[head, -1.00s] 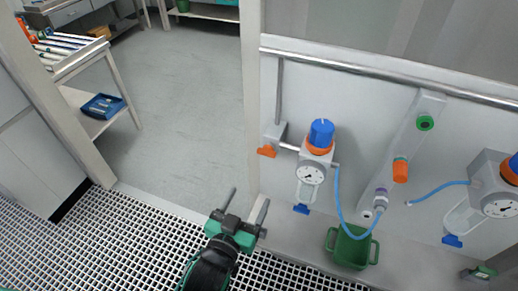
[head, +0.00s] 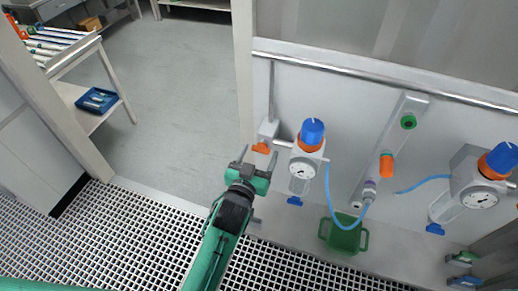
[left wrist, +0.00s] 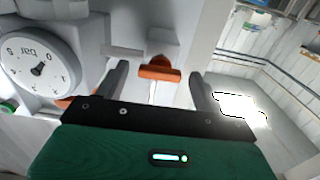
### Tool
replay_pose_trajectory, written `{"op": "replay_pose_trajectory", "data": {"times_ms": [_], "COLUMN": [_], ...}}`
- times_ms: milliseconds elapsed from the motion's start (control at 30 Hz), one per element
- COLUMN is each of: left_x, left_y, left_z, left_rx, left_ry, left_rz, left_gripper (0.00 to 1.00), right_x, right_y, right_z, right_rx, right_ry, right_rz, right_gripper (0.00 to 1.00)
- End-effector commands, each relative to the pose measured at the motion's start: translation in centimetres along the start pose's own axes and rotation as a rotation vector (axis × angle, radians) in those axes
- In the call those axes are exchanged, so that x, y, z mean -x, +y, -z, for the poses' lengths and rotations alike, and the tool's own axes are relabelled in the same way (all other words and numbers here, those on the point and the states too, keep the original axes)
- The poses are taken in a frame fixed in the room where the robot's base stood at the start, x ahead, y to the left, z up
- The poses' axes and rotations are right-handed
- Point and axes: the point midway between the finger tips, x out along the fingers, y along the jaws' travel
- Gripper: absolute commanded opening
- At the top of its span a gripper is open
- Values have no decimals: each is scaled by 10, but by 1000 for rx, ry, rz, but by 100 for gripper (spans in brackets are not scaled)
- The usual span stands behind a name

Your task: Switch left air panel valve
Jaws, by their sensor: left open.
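The left air panel valve has an orange handle (head: 261,148) on a grey body (head: 268,131), left of the left regulator (head: 306,155) with its blue knob, orange ring and round gauge. My left gripper (head: 258,160) is open and empty, just below and in front of the orange handle. In the left wrist view the orange handle (left wrist: 158,72) lies crosswise ahead, between the lines of the two spread fingers (left wrist: 157,85) and apart from them. The gauge (left wrist: 38,68) is close on the left there. My right gripper is not in view.
A second regulator (head: 475,180) hangs at the right of the panel. A blue hose (head: 330,200) loops beside the left regulator. A green bin (head: 343,235) stands below. A door post (head: 244,75) is left of the valve. Open floor (head: 175,110) lies beyond.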

Motion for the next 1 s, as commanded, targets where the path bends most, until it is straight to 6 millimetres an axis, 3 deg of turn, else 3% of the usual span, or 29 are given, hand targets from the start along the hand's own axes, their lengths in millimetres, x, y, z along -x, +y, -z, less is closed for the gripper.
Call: {"op": "replay_pose_trajectory", "data": {"times_ms": [400,433,667,867,1000], "left_x": [-9,-9,-9,-9,-9], "left_y": [0,0,0,0,0], "left_z": [0,0,0,0,1], "left_rx": [0,0,0,61,223], "left_ry": [0,0,0,0,-1], "left_rz": [0,0,0,0,1], "left_gripper": [69,67,24,24,24], "right_x": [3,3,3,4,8], "right_y": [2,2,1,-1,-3], "right_z": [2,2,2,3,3], "right_rx": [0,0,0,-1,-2], "right_ry": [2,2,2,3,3], "right_rz": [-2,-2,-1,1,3], "right_gripper": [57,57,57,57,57]}}
